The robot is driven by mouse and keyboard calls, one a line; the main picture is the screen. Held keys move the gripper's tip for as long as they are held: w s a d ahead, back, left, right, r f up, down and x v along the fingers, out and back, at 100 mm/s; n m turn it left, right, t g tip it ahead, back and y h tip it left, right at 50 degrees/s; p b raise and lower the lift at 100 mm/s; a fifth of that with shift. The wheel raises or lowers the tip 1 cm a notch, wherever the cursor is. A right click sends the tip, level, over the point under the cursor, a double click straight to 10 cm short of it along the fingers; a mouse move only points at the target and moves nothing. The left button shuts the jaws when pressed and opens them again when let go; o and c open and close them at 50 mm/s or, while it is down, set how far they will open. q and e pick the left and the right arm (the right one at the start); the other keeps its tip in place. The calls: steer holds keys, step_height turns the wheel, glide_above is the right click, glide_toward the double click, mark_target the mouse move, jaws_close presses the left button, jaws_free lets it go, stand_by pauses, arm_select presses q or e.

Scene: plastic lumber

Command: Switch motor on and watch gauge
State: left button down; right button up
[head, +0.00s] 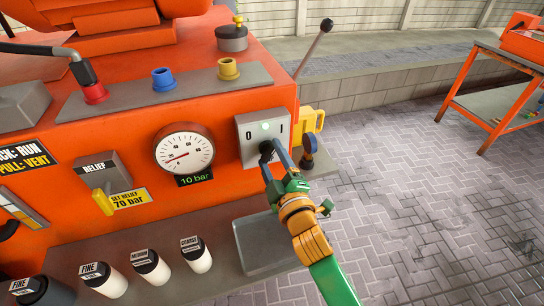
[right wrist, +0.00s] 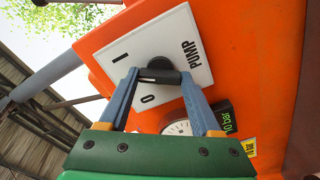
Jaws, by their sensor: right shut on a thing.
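The pump switch plate (head: 246,148) is a grey-white square marked 0 and 1, with a small pale green lamp (head: 265,127), on the orange machine. In the right wrist view the plate (right wrist: 178,30) reads PUMP. My right gripper (head: 267,150) is shut on its black knob (right wrist: 160,65), one blue finger on each side. I cannot tell which mark the knob points to. The round white gauge (head: 184,146) is left of the plate, its red needle pointing to the low left part of the scale. The readout (head: 196,180) below says 10 bar. My left gripper is not in view.
A relief box (head: 103,168) with a yellow lever (head: 103,201) is left of the gauge, labelled 70 bar. Several white cylinders (head: 197,256) and a grey tray (head: 262,243) are below. An orange table (head: 480,90) stands at the right; the paving between is clear.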

steer(key=shift+r+m, duration=0.1)
steer(key=shift+m, duration=0.3)
steer(key=o, duration=1.4)
steer(key=b+v, duration=0.1)
steer(key=v, duration=0.6)
steer(key=shift+a, duration=0.1)
